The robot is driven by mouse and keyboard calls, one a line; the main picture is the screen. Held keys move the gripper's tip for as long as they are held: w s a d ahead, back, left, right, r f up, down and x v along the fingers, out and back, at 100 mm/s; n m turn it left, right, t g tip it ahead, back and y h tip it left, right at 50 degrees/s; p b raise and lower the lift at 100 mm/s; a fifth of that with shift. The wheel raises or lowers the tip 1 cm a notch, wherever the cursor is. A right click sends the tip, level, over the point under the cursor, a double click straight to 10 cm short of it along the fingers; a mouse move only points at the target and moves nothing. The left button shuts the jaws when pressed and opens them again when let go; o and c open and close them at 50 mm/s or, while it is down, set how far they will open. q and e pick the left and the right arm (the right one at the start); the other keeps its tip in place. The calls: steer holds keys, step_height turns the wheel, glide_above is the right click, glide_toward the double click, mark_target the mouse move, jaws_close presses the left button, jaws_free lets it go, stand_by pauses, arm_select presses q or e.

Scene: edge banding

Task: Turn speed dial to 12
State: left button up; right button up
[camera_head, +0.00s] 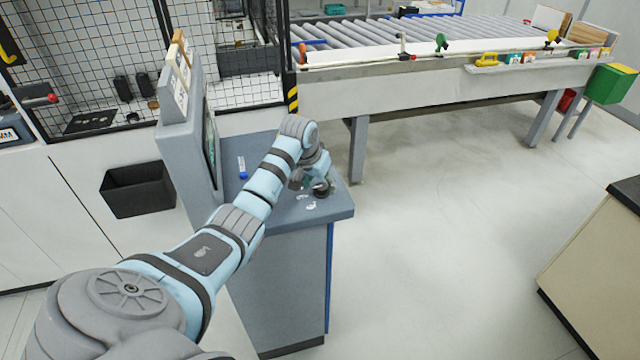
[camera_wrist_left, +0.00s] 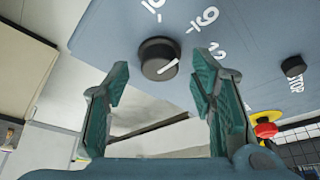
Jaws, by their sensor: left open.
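The speed dial (camera_wrist_left: 158,58) is a black round knob with a white pointer line, on the blue-grey panel in the left wrist view. White numbers lie around it, one reading 12 (camera_wrist_left: 217,49). The pointer slants toward the right side of the knob; I cannot tell its exact setting. My left gripper (camera_wrist_left: 161,76) is open, its two green fingers on either side of the dial with gaps, apart from it. In the head view my left gripper (camera_head: 312,180) is over the console top, and the arm partly hides that area. My right gripper is not in view.
A small black knob (camera_wrist_left: 293,66) and a red and yellow button (camera_wrist_left: 265,127) are on the same panel. The grey console (camera_head: 285,240) has an upright screen housing (camera_head: 185,150). A roller conveyor (camera_head: 400,75) stands behind.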

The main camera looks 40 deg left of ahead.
arm_select(q)
steer(key=shift+w+f, duration=0.25)
steer(key=shift+f, duration=0.25)
steer(key=shift+s, duration=0.1)
steer(key=shift+c, duration=1.2)
steer(key=c, duration=0.9)
